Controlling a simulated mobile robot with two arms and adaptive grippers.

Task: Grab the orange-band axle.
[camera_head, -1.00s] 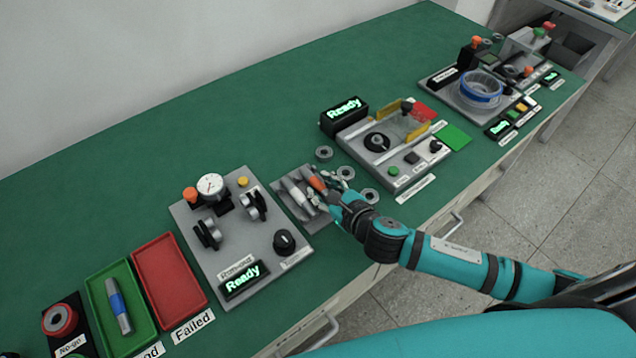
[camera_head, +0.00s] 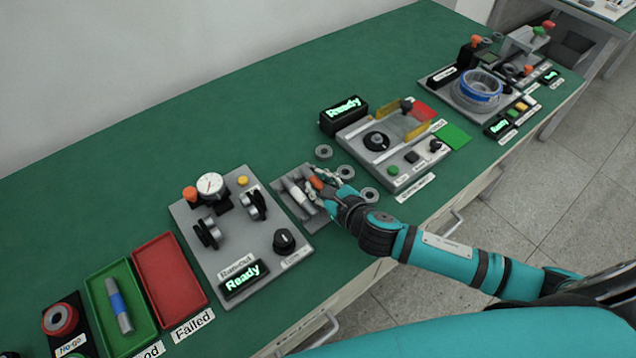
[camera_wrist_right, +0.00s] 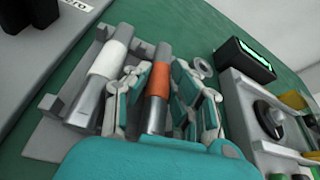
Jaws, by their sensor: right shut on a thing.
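The orange-band axle (camera_wrist_right: 158,82) is a grey metal rod with an orange sleeve, lying in a grey rack (camera_wrist_right: 45,140). My right gripper (camera_wrist_right: 160,95) is shut on it, with fingers on both sides of the orange band in the wrist view. In the head view only a bit of the orange band (camera_head: 317,183) shows, with my right gripper (camera_head: 332,190) over it; much of the rod is hidden. A white-band axle (camera_wrist_right: 110,60) lies beside it in the rack, left of the fingers. My left gripper is not in view.
A gauge station (camera_head: 240,225) stands left of the rack and a Ready station (camera_head: 385,150) to the right. Several grey rings (camera_head: 323,152) lie close by. The green tray (camera_head: 100,285) holds a blue-band axle; the red tray (camera_head: 165,270) is empty.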

